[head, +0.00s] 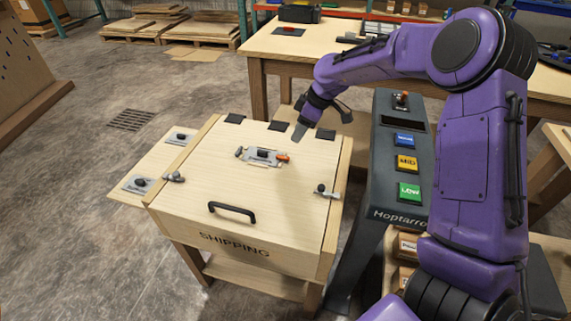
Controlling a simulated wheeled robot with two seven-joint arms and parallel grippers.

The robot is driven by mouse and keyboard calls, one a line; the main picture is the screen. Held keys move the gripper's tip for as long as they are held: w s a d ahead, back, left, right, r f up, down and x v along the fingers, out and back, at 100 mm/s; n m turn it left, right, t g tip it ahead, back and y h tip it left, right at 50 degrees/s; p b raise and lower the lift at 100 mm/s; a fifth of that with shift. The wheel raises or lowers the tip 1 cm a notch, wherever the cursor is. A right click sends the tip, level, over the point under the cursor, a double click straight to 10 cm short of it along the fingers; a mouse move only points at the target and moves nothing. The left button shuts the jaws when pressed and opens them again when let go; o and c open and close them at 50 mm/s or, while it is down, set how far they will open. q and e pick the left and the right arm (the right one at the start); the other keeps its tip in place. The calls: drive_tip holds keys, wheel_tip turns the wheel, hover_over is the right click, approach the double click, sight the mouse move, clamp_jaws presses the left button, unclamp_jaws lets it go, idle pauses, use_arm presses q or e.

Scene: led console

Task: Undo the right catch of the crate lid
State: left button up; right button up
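The wooden crate (180,222) marked SHIPPING stands on a stand with its lid (185,195) lying shut. The right catch (327,191), a small metal piece with a dark knob, sits at the lid's right edge. A similar left catch (174,177) sits at the left edge. A black handle (232,209) is near the lid's front edge. My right gripper (298,133) hangs over the back of the lid, apart from the right catch and behind it. Its fingers overlap in this view, so their opening does not show. My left gripper is out of view.
A metal bolt plate with an orange tip (263,156) lies mid-lid. A dark console with blue, yellow and green buttons (409,191) stands close to the crate's right side. A workbench (300,50) is behind. Side shelf (125,190) is at left; floor there is clear.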

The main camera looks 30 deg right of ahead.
sight(284, 157)
drive_tip(key=x, duration=1)
drive_tip(key=shift+a+f, duration=0.1)
drive_tip(key=shift+f, duration=0.15)
clamp_jaws()
